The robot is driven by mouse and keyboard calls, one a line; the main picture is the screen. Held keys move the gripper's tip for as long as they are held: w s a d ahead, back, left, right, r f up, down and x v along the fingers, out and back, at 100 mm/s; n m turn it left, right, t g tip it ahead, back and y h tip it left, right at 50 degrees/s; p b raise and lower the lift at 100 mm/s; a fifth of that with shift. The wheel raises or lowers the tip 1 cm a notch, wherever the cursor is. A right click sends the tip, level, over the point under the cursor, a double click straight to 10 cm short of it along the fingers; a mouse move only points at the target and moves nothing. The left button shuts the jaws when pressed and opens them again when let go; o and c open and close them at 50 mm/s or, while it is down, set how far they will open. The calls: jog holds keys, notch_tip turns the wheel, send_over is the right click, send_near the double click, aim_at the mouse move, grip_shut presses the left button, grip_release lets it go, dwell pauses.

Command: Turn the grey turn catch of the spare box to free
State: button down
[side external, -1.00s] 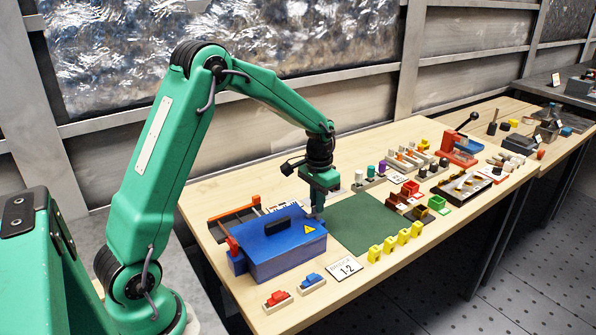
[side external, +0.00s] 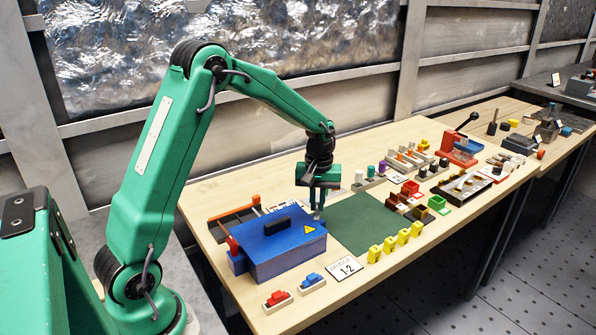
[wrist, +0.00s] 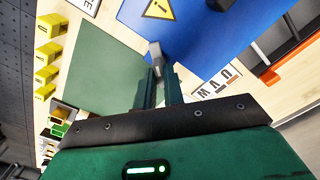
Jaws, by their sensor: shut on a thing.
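The spare box is taken to be the blue box (side external: 285,252) with a black handle and a yellow warning triangle, closed at the near left of the bench. It fills the upper right of the wrist view (wrist: 205,35). The grey turn catch (wrist: 156,50) shows at the box's edge by the green mat. My gripper (side external: 318,214) points down at the box's right edge. In the wrist view its fingers (wrist: 160,76) are shut on the grey catch. The fingers hide the catch's lower part. In the side view the catch is too small to make out.
A bare green mat (side external: 362,225) lies right of the box. Yellow parts (side external: 404,237) stand along its front edge. A red and a blue switch (side external: 278,299) sit in front of the box. A rack (side external: 225,222) stands behind it, and small trays lie beyond the mat.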

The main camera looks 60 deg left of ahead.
aim_at(317, 205)
jog(key=n, duration=0.4)
jog(key=shift+n, duration=0.3)
jog(key=n, duration=0.3)
jog(key=shift+r, duration=0.1)
jog(key=shift+n, duration=0.4)
jog(key=c, duration=1.5)
grip_release()
jog(key=shift+r, duration=3.85)
